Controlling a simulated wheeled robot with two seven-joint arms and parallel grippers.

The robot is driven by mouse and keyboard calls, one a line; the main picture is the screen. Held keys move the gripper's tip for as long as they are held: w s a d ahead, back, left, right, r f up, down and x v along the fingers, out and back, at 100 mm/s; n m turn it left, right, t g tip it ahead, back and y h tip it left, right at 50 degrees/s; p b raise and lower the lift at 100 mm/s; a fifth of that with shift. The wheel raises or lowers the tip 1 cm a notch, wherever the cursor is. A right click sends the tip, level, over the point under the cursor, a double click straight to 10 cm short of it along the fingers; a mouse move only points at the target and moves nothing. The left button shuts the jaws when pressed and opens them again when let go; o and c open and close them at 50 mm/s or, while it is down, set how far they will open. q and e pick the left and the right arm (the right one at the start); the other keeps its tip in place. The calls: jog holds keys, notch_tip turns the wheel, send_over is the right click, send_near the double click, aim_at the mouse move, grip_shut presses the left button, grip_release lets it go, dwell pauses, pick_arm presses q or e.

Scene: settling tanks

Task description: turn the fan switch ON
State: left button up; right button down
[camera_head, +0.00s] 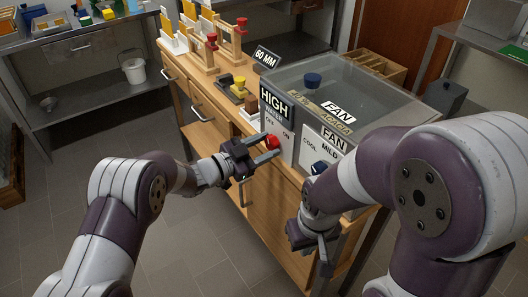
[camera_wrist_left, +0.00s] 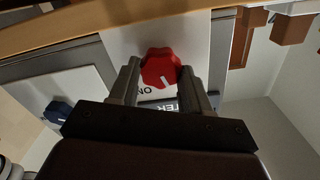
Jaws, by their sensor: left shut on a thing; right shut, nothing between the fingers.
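A red knob (camera_head: 272,142) sits on a white panel (camera_head: 287,118) under a HIGH sign, with OFF and ON printed on it. My left gripper (camera_head: 268,152) is shut on this knob. In the left wrist view the red knob (camera_wrist_left: 160,66) is between the fingers, its white mark pointing down in the picture, near the ON print. A FAN sign (camera_head: 334,137) tops the neighbouring panel, marked COOL and MILD, with a dark blue knob (camera_head: 320,167), partly covered by my right arm. My right gripper (camera_head: 323,258) is shut and empty, low in front of the bench.
A 60 MM sign (camera_head: 266,57), a yellow-topped piece (camera_head: 238,83) and wooden stands with red parts (camera_head: 232,45) are on the bench.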

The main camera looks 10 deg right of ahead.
pick_arm(q)
jog(key=m+b, duration=0.8)
jog(key=shift+f, duration=0.3)
jog(key=shift+r+m+b, duration=0.15)
jog(key=shift+m+b, duration=1.05)
jog(key=shift+m, duration=0.1)
jog(key=o, duration=1.1)
jog(key=shift+r, duration=0.1)
jog(key=shift+c, duration=0.2)
jog(key=p+v, duration=0.1)
jog(key=v, duration=1.1)
jog(key=shift+s+a, duration=0.2)
jog(key=shift+a, duration=0.1)
